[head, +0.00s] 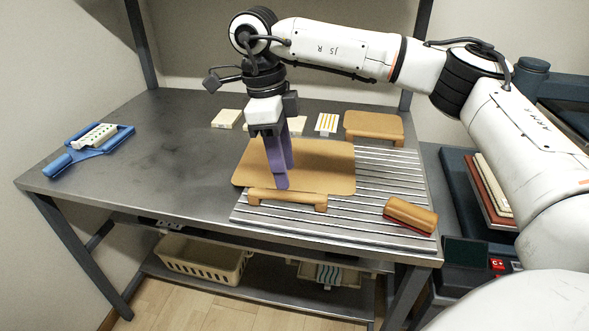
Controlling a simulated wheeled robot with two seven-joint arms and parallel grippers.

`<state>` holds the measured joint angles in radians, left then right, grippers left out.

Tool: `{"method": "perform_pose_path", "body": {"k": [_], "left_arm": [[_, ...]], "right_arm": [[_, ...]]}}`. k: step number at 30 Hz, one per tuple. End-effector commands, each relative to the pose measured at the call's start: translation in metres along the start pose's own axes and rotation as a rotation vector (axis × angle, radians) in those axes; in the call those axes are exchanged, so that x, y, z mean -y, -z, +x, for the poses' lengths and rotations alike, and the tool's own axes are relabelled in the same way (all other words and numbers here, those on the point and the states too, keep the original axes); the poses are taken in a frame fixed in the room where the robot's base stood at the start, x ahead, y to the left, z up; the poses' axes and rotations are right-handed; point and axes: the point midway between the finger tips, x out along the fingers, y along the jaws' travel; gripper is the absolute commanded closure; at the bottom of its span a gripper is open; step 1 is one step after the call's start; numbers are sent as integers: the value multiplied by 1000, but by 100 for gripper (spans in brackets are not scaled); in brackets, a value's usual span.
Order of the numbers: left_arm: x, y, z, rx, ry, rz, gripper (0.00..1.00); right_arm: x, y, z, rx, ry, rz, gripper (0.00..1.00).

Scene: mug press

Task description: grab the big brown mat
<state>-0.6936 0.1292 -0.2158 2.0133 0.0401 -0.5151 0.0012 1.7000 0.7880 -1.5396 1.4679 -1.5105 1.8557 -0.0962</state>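The big brown mat (325,175) lies flat on the table, its right part over a ribbed metal plate. A tan bar with two feet (287,198) sits along its front edge; I cannot tell whether it is fixed to the mat. My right gripper (285,177) points down over the middle of the mat, its purple fingers apart front to back with nothing between them. The fingers hide a strip of the mat, and I cannot tell whether the tips touch it. My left gripper is not in view.
A smaller brown board (374,125) and several pale blocks (226,118) stand behind the mat. A brown brush-like block (410,215) lies on the ribbed plate (385,180). A blue tool (88,150) lies at the left; the table between is clear.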

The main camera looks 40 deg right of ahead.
Motion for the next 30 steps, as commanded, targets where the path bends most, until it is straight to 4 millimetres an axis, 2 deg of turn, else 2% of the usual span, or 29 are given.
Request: {"method": "perform_pose_path", "body": {"k": [3, 8, 18, 26, 27, 30], "left_arm": [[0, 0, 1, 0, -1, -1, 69], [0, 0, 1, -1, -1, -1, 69], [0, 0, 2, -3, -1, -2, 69], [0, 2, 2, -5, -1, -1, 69], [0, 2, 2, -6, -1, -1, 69], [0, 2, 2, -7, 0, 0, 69]], "right_arm": [[0, -1, 17, 0, -2, -1, 61], [0, -2, 28, 2, -3, -2, 61], [3, -5, 72, 3, -3, -2, 61], [2, -6, 76, 4, -3, -2, 61], [2, -6, 76, 4, -3, -2, 63], [2, -6, 76, 4, -3, -2, 80]]}}
